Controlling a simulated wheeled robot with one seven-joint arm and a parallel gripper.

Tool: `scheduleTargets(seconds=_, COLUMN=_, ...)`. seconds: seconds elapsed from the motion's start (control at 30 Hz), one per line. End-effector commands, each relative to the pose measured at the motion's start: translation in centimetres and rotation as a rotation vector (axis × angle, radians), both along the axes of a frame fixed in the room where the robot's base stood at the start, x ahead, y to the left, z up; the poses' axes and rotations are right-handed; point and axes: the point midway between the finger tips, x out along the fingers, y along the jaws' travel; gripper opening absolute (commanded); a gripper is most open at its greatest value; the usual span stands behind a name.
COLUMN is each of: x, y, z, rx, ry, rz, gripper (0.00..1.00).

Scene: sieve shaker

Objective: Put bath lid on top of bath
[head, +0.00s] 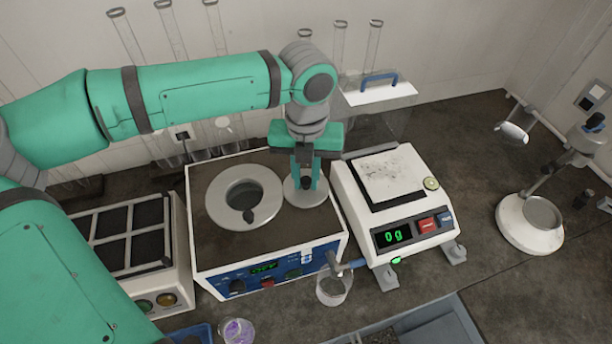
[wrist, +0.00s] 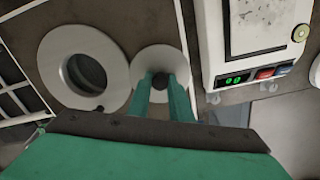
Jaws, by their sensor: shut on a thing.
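The bath (head: 212,258) is a white box with a brown top, a blue front panel and a green display. A pale ring (head: 222,207) on its top surrounds a round opening, which also shows in the wrist view (wrist: 52,72). The bath lid (head: 292,196) is a small pale disc with a dark knob. My gripper (head: 306,182) is shut on this knob, right of the opening. In the wrist view the lid (wrist: 152,56) lies flat between my fingers (wrist: 161,82), apart from the opening. I cannot tell whether the lid touches the bath's top.
A balance (head: 352,205) reading 0 g stands close at the right. A rack-topped box (head: 180,240) stands close at the left. Glass tubes (head: 172,30) and a blue-handled clear case (head: 380,92) are behind. A glass cup (head: 333,291) stands in front. The right counter is mostly clear.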

Motion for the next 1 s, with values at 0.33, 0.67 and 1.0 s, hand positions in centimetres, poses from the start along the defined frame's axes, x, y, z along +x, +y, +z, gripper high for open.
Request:
scheduleTargets(seconds=0.33, x=0.0, y=0.0, z=-0.3, rx=0.000, ry=-0.001, rz=-0.001, gripper=0.00)
scheduleTargets(seconds=0.67, x=0.0, y=0.0, z=-0.4, rx=0.000, ry=-0.002, rz=-0.001, gripper=0.38)
scheduleTargets(seconds=1.0, x=0.1, y=0.0, z=1.6, rx=0.001, ry=-0.005, rz=0.001, gripper=0.38)
